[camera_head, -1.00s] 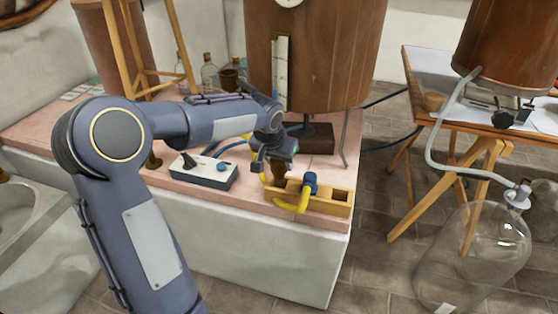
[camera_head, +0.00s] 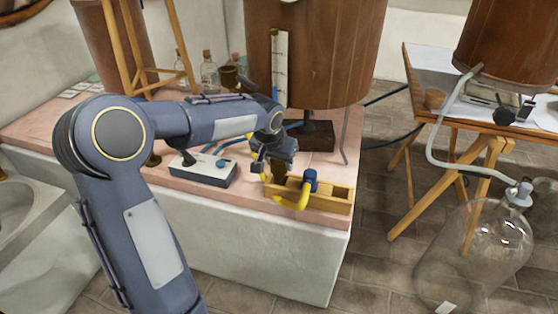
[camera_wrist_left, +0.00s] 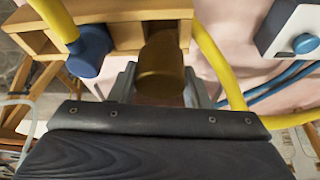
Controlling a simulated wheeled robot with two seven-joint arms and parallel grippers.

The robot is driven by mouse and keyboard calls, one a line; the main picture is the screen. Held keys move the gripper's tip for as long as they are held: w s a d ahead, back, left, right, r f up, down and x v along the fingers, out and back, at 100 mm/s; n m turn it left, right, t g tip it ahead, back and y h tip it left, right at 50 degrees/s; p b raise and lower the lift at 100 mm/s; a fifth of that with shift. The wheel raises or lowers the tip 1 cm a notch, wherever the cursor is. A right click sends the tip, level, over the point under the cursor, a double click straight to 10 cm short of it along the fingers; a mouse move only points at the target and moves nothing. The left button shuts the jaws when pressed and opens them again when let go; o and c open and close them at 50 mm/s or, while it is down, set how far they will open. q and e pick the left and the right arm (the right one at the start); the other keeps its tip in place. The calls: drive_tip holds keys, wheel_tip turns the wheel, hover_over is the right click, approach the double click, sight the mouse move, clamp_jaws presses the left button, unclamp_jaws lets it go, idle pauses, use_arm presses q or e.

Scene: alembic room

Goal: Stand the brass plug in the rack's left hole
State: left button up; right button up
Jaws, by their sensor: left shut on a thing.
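The wooden rack (camera_head: 338,205) lies near the front right corner of the pink-topped bench. It also shows in the left wrist view (camera_wrist_left: 118,13). My left gripper (camera_head: 272,168) is above the rack's left end and points down. It is shut on the brass plug (camera_wrist_left: 160,72), which shows between its two fingers in the left wrist view. The plug's lower end is at the rack's left hole. The rack's wall and the gripper hide how deep it sits. My right gripper is out of view.
A blue-capped yellow hose (camera_head: 309,183) loops at the rack's middle, close to my gripper. A white switch box (camera_head: 203,170) with blue tubes is to the left. A wooden vessel (camera_head: 325,50) stands behind. A glass bottle (camera_head: 475,255) is at right.

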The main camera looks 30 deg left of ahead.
sight(279, 170)
use_arm(q)
drive_tip(key=shift+f+b, duration=1.25)
drive_tip(key=shift+f, duration=0.55)
idle(3.4)
drive_tip(key=o, duration=1.1)
drive_tip(key=shift+o, duration=0.2)
drive_tip(key=shift+r, duration=0.2)
drive_tip(key=shift+r+p, duration=2.95)
drive_tip(key=shift+r, duration=0.4)
